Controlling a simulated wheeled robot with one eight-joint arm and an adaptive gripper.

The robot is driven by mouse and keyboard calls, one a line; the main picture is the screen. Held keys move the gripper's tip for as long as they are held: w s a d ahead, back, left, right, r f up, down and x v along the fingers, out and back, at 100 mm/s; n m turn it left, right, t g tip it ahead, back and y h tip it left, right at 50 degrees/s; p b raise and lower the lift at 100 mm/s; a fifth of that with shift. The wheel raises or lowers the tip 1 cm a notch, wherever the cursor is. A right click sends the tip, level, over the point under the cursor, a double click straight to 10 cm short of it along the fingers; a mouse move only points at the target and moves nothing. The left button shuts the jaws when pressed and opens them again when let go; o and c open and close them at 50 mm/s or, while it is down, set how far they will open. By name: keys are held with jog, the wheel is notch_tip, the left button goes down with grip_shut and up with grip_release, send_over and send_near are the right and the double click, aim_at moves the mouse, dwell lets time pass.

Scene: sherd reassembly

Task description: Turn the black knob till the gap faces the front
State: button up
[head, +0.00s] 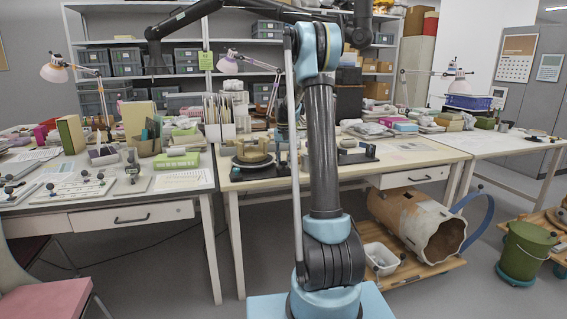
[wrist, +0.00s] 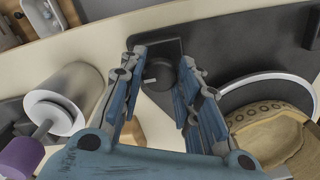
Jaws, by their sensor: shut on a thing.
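The black knob (wrist: 158,76) is a short dark cylinder with a pale mark, on a black base plate (wrist: 170,48) in the wrist view. My gripper (wrist: 161,66) has one blue finger on each side of it and is shut on it. To the right, part of a tan broken vessel (wrist: 272,130) stands on a dark turntable with a pale ring (wrist: 268,76). In the head view the vessel (head: 253,147) sits on the turntable (head: 252,163) on the middle table. I cannot tell which way its gap faces. My gripper cannot be made out in the head view.
A white cylinder (wrist: 70,95) with a purple end lies close left of my gripper in the wrist view. A green box (head: 178,160) lies on the left table. Lamps and shelves stand behind. A large orange-and-white vessel (head: 420,222) lies on a low board at right.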

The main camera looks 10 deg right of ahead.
aim_at(284, 162)
jog(key=o, duration=1.1)
jog(key=shift+c, duration=0.2)
jog(key=shift+r, duration=0.1)
notch_tip(284, 162, up, 12)
